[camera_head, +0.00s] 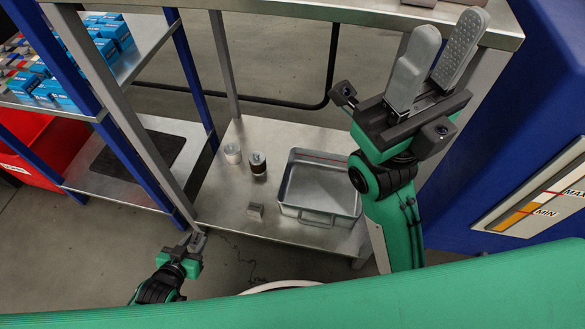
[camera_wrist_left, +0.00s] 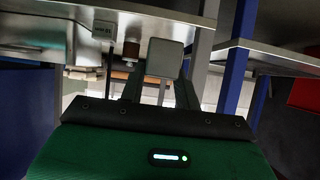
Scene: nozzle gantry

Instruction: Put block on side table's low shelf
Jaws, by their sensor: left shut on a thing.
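My left gripper (camera_head: 197,241) is low at the front left edge of the side table's low shelf (camera_head: 235,208). It is shut on a grey block (camera_wrist_left: 165,57), seen between its fingers in the left wrist view. In the head view the block is small and hard to tell from the fingertips. The gripper is outside the shelf, beside a grey table leg. My right gripper (camera_head: 432,75) is raised at the upper right, with its two fingers apart and nothing between them.
On the low shelf are a metal tray (camera_head: 320,213), a dark-topped cylinder (camera_head: 257,164), a pale cylinder (camera_head: 232,153) and a small grey-brown piece (camera_head: 255,211). A blue-post rack (camera_head: 125,150) stands left, with a red bin (camera_head: 45,150). A blue cabinet (camera_head: 510,150) stands right.

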